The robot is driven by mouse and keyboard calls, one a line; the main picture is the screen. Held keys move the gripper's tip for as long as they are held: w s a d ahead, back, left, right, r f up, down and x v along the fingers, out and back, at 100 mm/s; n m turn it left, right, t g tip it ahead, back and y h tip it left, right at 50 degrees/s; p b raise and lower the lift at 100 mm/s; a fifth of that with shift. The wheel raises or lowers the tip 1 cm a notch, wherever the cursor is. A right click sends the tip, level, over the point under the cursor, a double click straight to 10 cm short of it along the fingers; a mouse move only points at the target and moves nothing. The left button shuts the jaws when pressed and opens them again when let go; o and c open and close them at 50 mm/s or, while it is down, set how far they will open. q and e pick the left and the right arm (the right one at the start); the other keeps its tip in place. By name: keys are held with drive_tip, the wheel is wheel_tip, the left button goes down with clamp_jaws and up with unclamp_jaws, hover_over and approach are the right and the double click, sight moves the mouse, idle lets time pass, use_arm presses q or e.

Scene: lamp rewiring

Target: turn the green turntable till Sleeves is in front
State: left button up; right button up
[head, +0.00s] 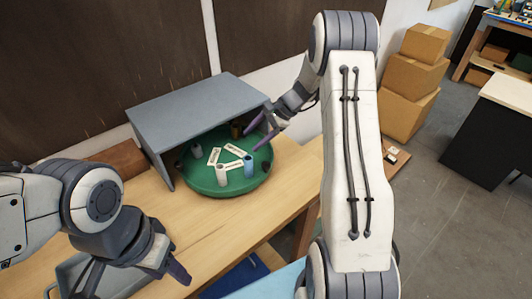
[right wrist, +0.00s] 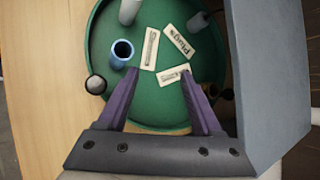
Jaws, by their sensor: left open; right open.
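The green turntable (head: 205,184) stands on the wooden bench, its back part under a grey cover. It carries several small cylinders and white label cards. In the right wrist view the turntable (right wrist: 158,108) shows a card reading Plugs (right wrist: 178,42); two other cards (right wrist: 150,48) (right wrist: 173,75) are too small to read surely, so I cannot tell which is Sleeves. My right gripper (head: 260,132) is open over the turntable's right side; in its wrist view the open fingers (right wrist: 160,76) have nothing between them. My left gripper (head: 168,268) is open and empty near the bench's front left.
The grey cover (head: 195,103) roofs the turntable's back. A grey tray (head: 70,270) lies by my left gripper. Bare bench (head: 235,225) lies before the turntable.

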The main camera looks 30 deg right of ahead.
sight(266, 164)
drive_tip(key=s+r+n+g+h+p, duration=0.25)
drive_tip(key=s+r+n+h, duration=0.35)
drive_tip(key=n, duration=1.1)
drive_tip(key=shift+g+h, duration=0.45)
drive_tip(key=shift+h, duration=0.25)
drive_tip(key=f, duration=0.3)
drive_tip(key=f+p, duration=0.1)
drive_tip(key=f, duration=0.2)
drive_tip(key=f+p, duration=0.1)
drive_tip(key=f, duration=0.2)
drive_tip(key=shift+s+d+f, duration=0.3)
drive_tip(key=shift+s+d, duration=0.05)
drive_tip(key=shift+s, duration=0.05)
drive_tip(key=shift+f, duration=0.7)
clamp_jaws()
drive_tip(key=shift+w, duration=0.1)
